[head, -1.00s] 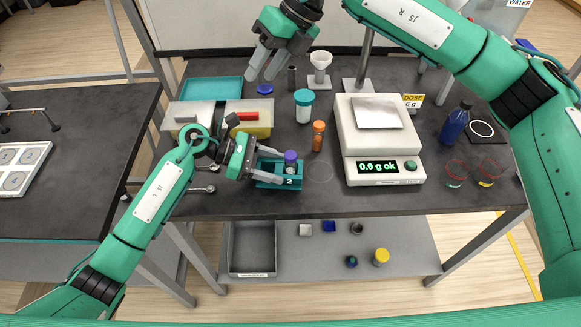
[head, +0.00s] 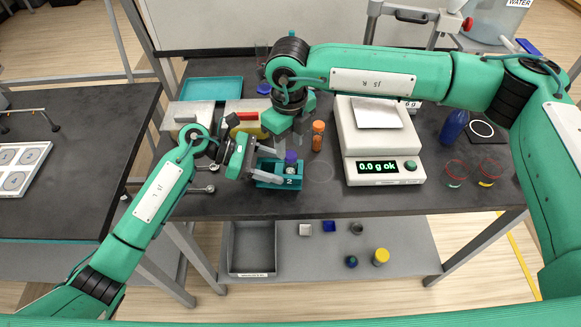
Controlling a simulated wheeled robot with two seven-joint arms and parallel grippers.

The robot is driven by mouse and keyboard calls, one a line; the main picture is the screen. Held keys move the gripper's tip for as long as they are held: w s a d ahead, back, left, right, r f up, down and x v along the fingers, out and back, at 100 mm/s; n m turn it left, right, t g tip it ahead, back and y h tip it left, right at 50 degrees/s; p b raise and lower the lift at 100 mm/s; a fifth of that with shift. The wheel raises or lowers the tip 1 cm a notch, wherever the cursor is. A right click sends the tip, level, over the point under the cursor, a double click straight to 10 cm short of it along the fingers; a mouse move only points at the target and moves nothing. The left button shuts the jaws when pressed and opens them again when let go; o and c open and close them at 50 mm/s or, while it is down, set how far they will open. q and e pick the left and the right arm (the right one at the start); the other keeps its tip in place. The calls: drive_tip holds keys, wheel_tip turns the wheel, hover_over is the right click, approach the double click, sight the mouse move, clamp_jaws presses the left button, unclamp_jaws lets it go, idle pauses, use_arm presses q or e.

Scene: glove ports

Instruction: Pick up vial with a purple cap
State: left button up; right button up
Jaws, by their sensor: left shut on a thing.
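The vial with a purple cap (head: 291,157) stands upright in a small teal holder (head: 290,182) marked 2, near the front edge of the table. My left gripper (head: 268,165) is at the holder's left end, shut on the holder, with its fingers left of the vial. My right gripper (head: 298,138) points down just above and behind the purple cap. Its fingers are mostly hidden by its own wrist, so I cannot tell whether they are apart. I see no contact between it and the cap.
An orange bottle (head: 318,136) stands close to the right of my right gripper. The scale (head: 384,150) stands further right, with glass beakers (head: 456,171) and a blue bottle (head: 454,125) beyond. A teal tray (head: 213,90) lies at back left.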

sight(290, 154)
wheel_tip(290, 154, down, 5)
drive_tip(key=shift+s+d+f, duration=0.1)
drive_tip(key=c, duration=0.8)
drive_tip(key=shift+o, duration=0.2)
wheel_tip(290, 154, up, 10)
drive_tip(key=shift+r, duration=0.1)
use_arm(q)
drive_tip(key=o, duration=1.1)
